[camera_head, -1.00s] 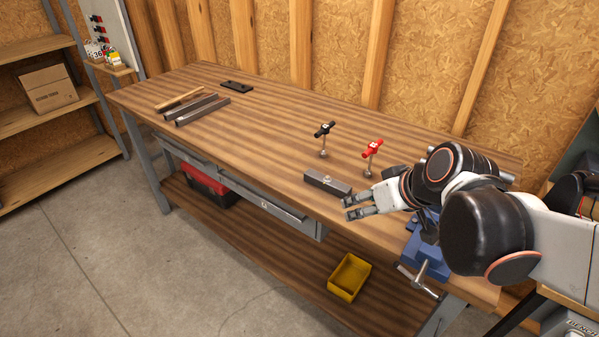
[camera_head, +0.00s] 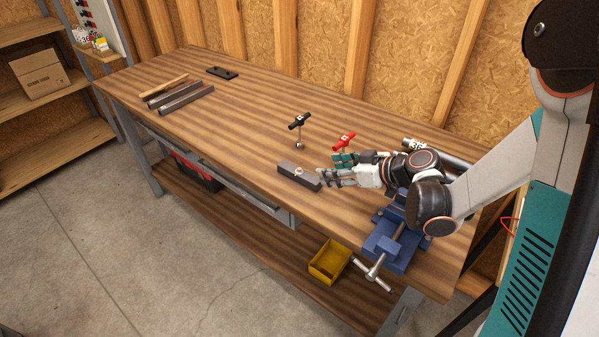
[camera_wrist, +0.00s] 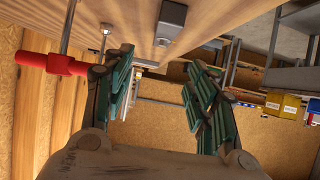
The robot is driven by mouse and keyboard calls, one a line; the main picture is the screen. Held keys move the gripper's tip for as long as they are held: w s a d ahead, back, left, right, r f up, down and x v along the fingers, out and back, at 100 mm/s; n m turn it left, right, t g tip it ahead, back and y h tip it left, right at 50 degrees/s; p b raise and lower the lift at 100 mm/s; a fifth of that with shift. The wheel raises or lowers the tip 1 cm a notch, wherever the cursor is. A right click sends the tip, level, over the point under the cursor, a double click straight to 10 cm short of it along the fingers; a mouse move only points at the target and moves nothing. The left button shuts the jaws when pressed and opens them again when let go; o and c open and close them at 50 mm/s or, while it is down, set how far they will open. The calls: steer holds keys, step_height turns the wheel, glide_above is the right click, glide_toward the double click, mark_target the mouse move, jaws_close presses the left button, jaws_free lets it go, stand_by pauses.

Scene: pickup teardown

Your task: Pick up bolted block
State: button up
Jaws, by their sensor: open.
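The bolted block (camera_head: 298,175) is a dark grey bar lying on the workbench, with a light round bolt head on top. It also shows in the wrist view (camera_wrist: 171,20), at the top centre beyond the fingertips. My gripper (camera_head: 328,168) is open and empty, just right of the block's right end, with its fingers pointing left toward it. In the wrist view my two green-padded fingers (camera_wrist: 160,75) are spread apart with nothing between them. I cannot tell from the head view whether a finger touches the block.
A red-handled T-tool (camera_head: 344,141) stands close behind my gripper and left of it in the wrist view (camera_wrist: 55,64). A black-handled T-tool (camera_head: 299,121) stands behind the block. A blue vise (camera_head: 396,245) is at the front right. Metal bars (camera_head: 186,98) lie far left; the bench between is clear.

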steer(key=b, duration=0.2)
glide_toward(300, 169)
steer(key=x, duration=0.5)
steer(key=shift+w+d+f, duration=0.1)
steer(key=shift+w+d, duration=0.05)
steer(key=shift+b+x, duration=1)
steer(key=shift+x, duration=1.75)
jaws_close()
